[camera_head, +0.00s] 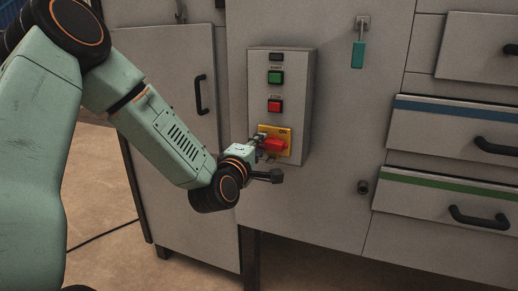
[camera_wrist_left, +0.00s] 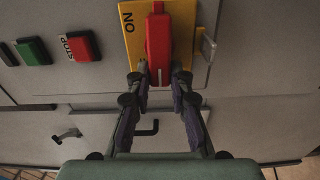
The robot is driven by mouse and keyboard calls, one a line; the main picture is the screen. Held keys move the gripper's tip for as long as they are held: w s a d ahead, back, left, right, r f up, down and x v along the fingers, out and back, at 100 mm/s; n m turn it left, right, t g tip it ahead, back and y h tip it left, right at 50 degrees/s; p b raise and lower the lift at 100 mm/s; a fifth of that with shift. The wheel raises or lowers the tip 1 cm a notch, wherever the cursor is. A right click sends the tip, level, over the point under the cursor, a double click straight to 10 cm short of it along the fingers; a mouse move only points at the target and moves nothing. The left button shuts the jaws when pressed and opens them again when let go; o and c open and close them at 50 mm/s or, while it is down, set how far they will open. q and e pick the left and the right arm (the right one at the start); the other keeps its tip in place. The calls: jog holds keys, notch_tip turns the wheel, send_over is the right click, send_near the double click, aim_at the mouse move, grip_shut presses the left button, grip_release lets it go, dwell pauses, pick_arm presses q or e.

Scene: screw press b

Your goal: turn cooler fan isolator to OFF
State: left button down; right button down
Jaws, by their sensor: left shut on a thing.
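The isolator is a red handle (camera_head: 273,145) on a yellow plate (camera_head: 286,133) low on a grey control box (camera_head: 301,110). The plate is marked ON. In the left wrist view the red handle (camera_wrist_left: 158,45) lies along the picture's up-down direction, on the yellow plate (camera_wrist_left: 182,58). My left gripper (camera_head: 262,143) reaches the handle from the left in the head view. In the wrist view its two fingers (camera_wrist_left: 160,80) close on the near end of the handle. The right gripper is not in view.
A green button (camera_head: 275,77) and a red STOP button (camera_head: 274,106) sit above the isolator on the box. A metal hasp (camera_wrist_left: 208,46) stands beside the yellow plate. A teal-handled tool (camera_head: 358,54) hangs to the right. Drawers with black handles (camera_head: 480,217) stand further right.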

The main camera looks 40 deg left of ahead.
pick_arm(q)
jog(key=shift+f+n, duration=0.15)
jog(key=shift+n, duration=0.15)
jog(key=c, duration=1.2)
grip_release()
jog(key=v, duration=0.7)
jog(key=shift+s, duration=0.3)
jog(key=shift+d, duration=0.1)
